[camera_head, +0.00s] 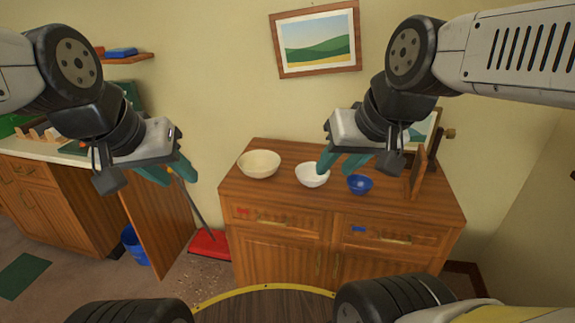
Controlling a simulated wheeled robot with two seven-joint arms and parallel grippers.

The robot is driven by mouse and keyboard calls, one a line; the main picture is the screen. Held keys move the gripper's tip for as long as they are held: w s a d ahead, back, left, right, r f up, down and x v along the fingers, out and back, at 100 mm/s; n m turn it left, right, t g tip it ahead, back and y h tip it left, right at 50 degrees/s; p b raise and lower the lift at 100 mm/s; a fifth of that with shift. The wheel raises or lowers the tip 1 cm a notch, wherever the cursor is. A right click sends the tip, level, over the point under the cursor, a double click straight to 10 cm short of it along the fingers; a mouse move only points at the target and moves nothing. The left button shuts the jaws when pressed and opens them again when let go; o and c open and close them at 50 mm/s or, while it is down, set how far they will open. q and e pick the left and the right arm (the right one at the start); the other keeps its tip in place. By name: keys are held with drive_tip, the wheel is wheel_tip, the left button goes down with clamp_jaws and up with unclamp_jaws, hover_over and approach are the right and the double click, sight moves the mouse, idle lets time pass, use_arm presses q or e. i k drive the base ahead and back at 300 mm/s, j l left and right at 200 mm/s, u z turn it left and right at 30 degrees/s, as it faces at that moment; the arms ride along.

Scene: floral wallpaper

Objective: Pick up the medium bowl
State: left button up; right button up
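Three bowls stand in a row on a wooden cabinet (390,214). The white bowl (311,177) in the middle is the medium one by size. A larger cream bowl (259,165) is to its left, and a small blue bowl (359,185) is to its right. My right gripper (334,173) has green fingers spread apart and appears empty. Its fingers overlap the right rim of the white bowl in the picture; I cannot tell whether they touch it. My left gripper (181,180) is open and empty, left of the cabinet and away from the bowls.
A wooden frame or stand (416,172) stands on the cabinet, right of the blue bowl. A picture (318,42) hangs on the wall behind. At left are a counter (50,150), an open wooden door (158,220), a blue bucket (134,246) and a red dustpan (209,243).

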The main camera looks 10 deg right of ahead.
sight(305, 174)
drive_tip(key=i+l+u, duration=0.5)
drive_tip(key=i+l, duration=0.15)
drive_tip(key=l, duration=0.3)
